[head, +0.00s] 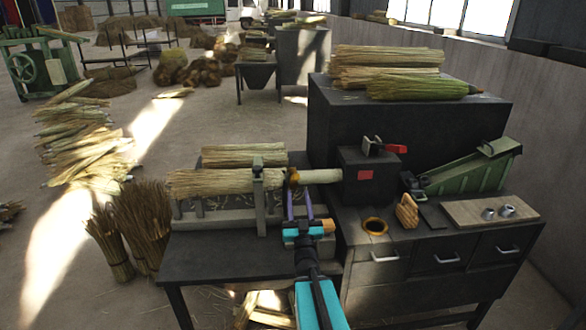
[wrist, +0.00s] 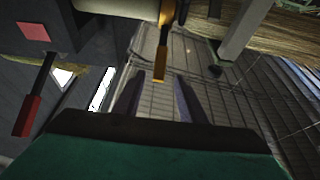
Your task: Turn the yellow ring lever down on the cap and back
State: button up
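The yellow ring lever (wrist: 161,58) shows in the wrist view as a narrow orange-yellow bar below a gold ring (wrist: 167,13) on the pale shaft end. In the head view the ring (head: 293,177) sits between the bound straw bundle (head: 210,183) and the pale cylinder (head: 321,176). My gripper (head: 299,196) is just in front of and below it. In the wrist view my gripper (wrist: 160,80) is open, and the lever's end shows between the two dark fingertips. I see no clear contact. The cap's details are too small to tell.
A dark machine box (head: 365,183) with a red-handled lever (head: 394,149) stands right of the cylinder. An upright grey post (head: 259,200) stands left of my fingers.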

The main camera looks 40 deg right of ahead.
jog(key=shift+w+d+b, duration=0.25)
jog(key=shift+w+b, duration=0.1)
jog(key=shift+b, duration=1.05)
jog(key=b+x, duration=0.1)
jog(key=b, duration=0.5)
jog(key=shift+w+d+r, duration=0.2)
jog(key=shift+w, duration=0.1)
jog(key=shift+b+x, duration=1.4)
jog(key=shift+x, duration=4.1)
jog(key=shift+a+r, duration=0.1)
jog(key=shift+r, duration=0.1)
jog(key=shift+c, duration=0.3)
grip_shut()
